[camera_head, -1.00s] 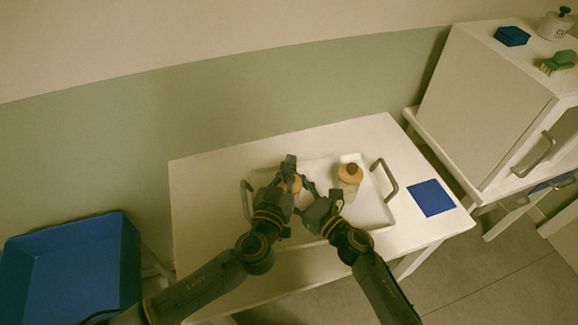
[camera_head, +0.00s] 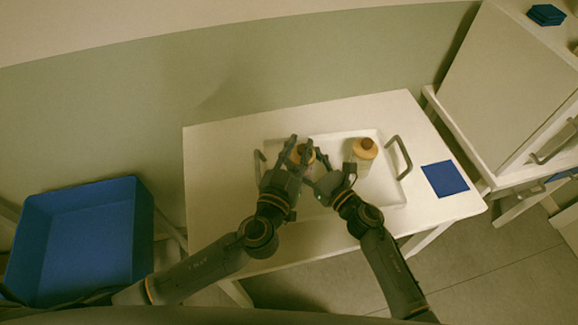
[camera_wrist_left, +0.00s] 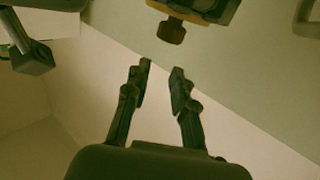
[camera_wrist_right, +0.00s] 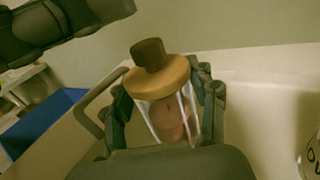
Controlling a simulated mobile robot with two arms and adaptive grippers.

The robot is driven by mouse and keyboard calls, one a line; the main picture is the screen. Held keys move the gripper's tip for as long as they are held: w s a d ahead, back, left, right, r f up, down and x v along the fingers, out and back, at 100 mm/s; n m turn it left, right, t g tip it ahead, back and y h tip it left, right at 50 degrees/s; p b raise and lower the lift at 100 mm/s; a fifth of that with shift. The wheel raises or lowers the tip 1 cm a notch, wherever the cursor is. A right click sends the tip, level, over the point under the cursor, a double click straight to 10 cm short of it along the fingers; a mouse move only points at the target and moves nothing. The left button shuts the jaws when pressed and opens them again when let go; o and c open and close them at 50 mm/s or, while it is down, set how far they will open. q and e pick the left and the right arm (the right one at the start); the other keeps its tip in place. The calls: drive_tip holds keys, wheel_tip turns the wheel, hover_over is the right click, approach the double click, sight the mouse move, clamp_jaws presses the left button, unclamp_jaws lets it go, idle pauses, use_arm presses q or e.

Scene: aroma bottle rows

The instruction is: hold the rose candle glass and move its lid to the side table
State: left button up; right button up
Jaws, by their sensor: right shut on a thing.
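The rose candle glass (camera_wrist_right: 172,115) is clear with a pinkish candle inside. Its tan lid (camera_wrist_right: 162,76) with a brown knob (camera_wrist_right: 149,53) sits on top; the lid also shows in the head view (camera_head: 305,154). My right gripper (camera_wrist_right: 165,100) is shut around the glass, one finger on each side below the lid. My left gripper (camera_wrist_left: 160,72) is open and empty, with the knob and lid (camera_wrist_left: 172,30) beyond its fingertips in the left wrist view. In the head view the left fingers (camera_head: 298,148) partly cover the lid and hide much of the glass.
A second lidded jar (camera_head: 364,149) stands to the right in the white tray (camera_head: 385,193), which has grey handles. A blue square (camera_head: 445,178) lies on the white table (camera_head: 225,150). A blue bin (camera_head: 80,240) stands at left, a cabinet (camera_head: 510,80) at right.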

use_arm(q)
drive_tip(key=v, duration=0.8)
drive_tip(key=shift+s, duration=0.3)
use_arm(e)
drive_tip(key=shift+r, duration=0.1)
use_arm(q)
drive_tip(key=shift+a+r, duration=0.1)
drive_tip(key=shift+a, duration=0.05)
use_arm(e)
drive_tip(key=o, duration=1.8)
drive_tip(key=shift+c, duration=0.2)
